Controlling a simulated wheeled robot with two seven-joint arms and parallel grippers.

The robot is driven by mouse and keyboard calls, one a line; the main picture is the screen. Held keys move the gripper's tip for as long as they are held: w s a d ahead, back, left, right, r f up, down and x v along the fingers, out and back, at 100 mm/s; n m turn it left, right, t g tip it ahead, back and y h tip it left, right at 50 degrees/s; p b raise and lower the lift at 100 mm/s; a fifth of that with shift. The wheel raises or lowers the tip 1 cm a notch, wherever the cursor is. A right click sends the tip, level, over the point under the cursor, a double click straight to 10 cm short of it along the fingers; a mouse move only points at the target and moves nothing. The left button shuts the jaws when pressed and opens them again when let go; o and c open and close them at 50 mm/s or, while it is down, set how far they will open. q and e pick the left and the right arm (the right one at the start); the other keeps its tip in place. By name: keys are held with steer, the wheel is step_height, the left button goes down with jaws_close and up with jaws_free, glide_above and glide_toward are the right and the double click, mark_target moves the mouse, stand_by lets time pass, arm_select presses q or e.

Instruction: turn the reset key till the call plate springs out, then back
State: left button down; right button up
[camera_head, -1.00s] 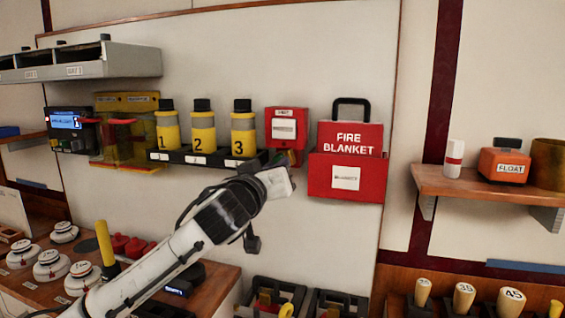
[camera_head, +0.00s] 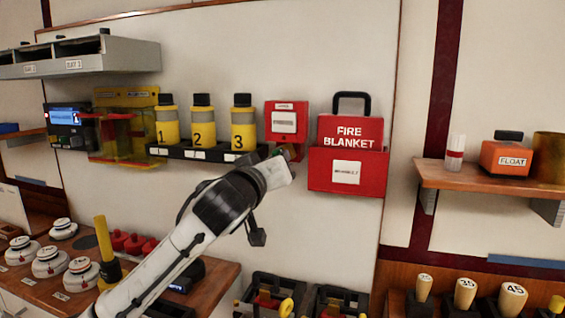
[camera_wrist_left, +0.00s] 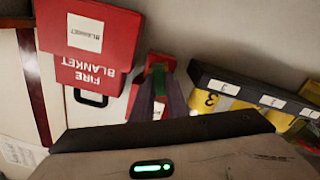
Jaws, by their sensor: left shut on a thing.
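The call point is a red wall box (camera_head: 287,104) with a white call plate (camera_head: 284,122) on its front. It hangs between the numbered bottles and the fire blanket case. My left gripper (camera_head: 284,154) reaches up to its underside. In the left wrist view the fingers of my left gripper (camera_wrist_left: 160,98) are shut on a small green piece (camera_wrist_left: 158,111), seemingly the reset key, just below the red box (camera_wrist_left: 158,60). The key's angle is mostly hidden by the fingers. I cannot tell whether the plate stands out. My right gripper is not in view.
A fire blanket case (camera_head: 347,172) hangs close on the right. A black rack (camera_head: 198,153) with yellow bottles (camera_head: 202,122) is close on the left. Detectors (camera_head: 50,262) and a yellow upright handle (camera_head: 101,240) stand on the bench below.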

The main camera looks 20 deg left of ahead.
arm_select(q)
steer(key=shift+f+n+p, duration=0.1)
steer(key=shift+n+p, duration=0.3)
steer(key=shift+n, duration=6.1)
steer(key=c, duration=1.7)
jaws_free()
steer(key=shift+a, duration=0.1)
steer(key=shift+o, duration=0.2)
steer(key=shift+s, duration=0.15)
